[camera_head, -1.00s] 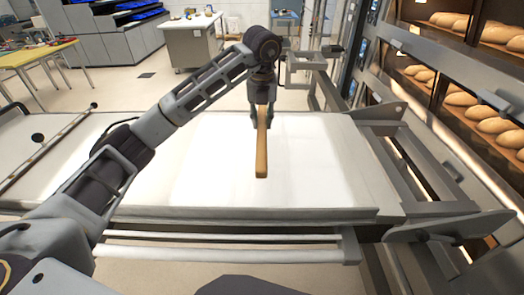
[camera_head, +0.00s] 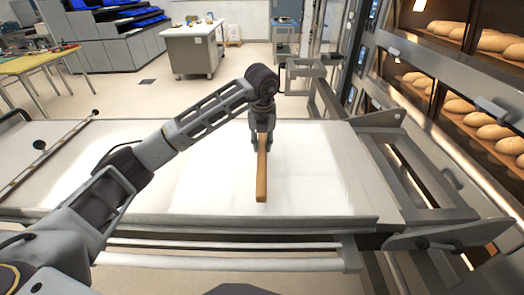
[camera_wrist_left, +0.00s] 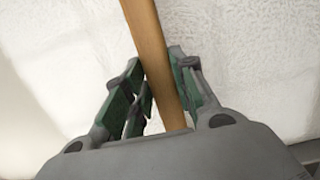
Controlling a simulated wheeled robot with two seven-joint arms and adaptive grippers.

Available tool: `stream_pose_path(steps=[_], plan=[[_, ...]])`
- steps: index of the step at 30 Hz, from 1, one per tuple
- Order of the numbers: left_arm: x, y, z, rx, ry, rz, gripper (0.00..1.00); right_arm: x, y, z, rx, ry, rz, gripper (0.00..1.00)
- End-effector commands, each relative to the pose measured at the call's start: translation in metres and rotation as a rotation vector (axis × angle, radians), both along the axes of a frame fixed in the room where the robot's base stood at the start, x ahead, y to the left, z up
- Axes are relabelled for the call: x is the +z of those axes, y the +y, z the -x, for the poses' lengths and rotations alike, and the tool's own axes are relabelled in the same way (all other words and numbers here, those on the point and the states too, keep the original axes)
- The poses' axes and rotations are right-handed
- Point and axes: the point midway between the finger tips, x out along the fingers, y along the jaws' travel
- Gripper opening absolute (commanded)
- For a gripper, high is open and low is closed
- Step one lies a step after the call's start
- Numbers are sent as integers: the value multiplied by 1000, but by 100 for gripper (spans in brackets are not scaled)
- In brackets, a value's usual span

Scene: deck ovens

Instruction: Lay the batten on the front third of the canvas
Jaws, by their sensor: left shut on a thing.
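The batten (camera_head: 262,175) is a light brown wooden strip. My left gripper (camera_head: 262,140) is shut on it near its far end, and the batten points toward me over the white canvas (camera_head: 200,180). In the left wrist view the batten (camera_wrist_left: 148,45) runs between the green-padded fingers of the gripper (camera_wrist_left: 158,95), with the canvas behind it. I cannot tell whether the batten touches the canvas or hangs just above it. My right gripper is not in view.
A metal frame (camera_head: 425,180) borders the canvas on the right, beside oven decks with loaves (camera_head: 495,131). A rail (camera_head: 60,145) lies across the canvas's left part. A grey bar (camera_head: 240,221) runs along the near edge. The canvas around the batten is bare.

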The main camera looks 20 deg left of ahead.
Motion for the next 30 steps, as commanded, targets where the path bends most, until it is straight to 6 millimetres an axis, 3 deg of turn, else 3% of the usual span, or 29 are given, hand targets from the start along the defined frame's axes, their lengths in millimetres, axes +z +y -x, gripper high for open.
stream_pose_path(steps=[15,29,30], plan=[[-36,0,0,0,0,1,0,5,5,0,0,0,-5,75],[-40,0,0,0,-1,0,0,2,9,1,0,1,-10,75],[-40,0,0,0,0,0,30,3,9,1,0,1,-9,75]])
